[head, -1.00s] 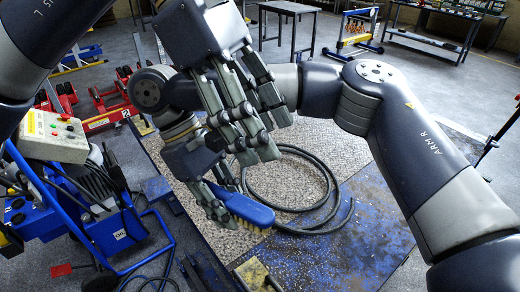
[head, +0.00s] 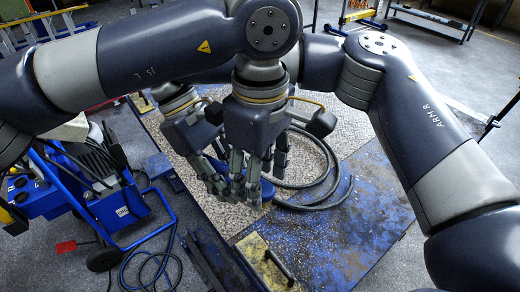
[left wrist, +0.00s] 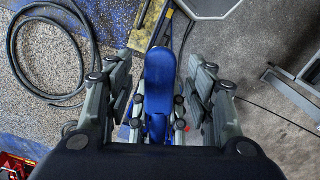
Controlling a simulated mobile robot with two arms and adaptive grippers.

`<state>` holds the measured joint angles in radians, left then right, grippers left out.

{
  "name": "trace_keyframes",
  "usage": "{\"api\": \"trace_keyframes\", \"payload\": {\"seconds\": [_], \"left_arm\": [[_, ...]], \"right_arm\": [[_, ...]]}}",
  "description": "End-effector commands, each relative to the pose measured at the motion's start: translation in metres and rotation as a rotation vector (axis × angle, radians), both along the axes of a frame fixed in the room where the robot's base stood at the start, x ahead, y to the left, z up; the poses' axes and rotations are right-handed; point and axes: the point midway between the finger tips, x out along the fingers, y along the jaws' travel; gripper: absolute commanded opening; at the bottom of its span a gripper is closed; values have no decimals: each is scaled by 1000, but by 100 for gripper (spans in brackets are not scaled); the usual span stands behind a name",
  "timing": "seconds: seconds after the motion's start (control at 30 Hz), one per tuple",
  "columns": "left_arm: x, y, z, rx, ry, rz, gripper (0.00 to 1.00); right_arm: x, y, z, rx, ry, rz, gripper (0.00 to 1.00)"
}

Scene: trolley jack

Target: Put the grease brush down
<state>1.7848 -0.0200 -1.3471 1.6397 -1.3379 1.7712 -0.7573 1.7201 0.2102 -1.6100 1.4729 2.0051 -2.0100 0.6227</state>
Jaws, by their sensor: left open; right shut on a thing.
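The grease brush has a blue back; a small part (head: 267,190) shows in the head view behind my fingers. In the left wrist view the blue brush (left wrist: 160,75) lies between my left gripper's spread fingers. My left gripper (head: 250,185) points down, open, over the brush; its fingers also show in the left wrist view (left wrist: 160,98). I cannot tell whether they touch it. My right gripper (head: 218,182) is just left of and behind the left one, shut on the brush.
A black hose (head: 325,190) lies coiled on the speckled, blue-stained mat (head: 360,225). A yellowish block with a dark handle (head: 255,258) is at the front. A blue wheeled machine (head: 105,200) stands at left. The mat's right part is clear.

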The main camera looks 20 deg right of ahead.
Motion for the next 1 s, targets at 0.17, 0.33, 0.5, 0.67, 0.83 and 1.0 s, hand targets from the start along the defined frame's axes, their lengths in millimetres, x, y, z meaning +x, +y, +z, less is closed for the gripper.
{"api": "trace_keyframes", "payload": {"seconds": [0.17, 0.33, 0.5, 0.67, 0.83, 1.0], "left_arm": [[0, 0, -17, -1, 1, 1, 50], [0, 0, -21, -1, 0, 1, 50], [0, 0, -21, -1, 0, 1, 50], [0, 0, -21, -1, 0, 1, 18], [0, 0, -20, -2, 0, 1, 0], [0, 0, -20, -2, 0, 1, 0]], "right_arm": [[0, 0, 0, 0, 0, 0, 0], [0, 0, 0, 0, 0, 0, 0], [0, 0, 0, 0, 0, 0, 0], [0, 0, 0, 0, 0, 0, 0], [0, 0, 0, 0, 0, 1, 28], [0, 0, 0, 0, 0, 1, 49]]}}
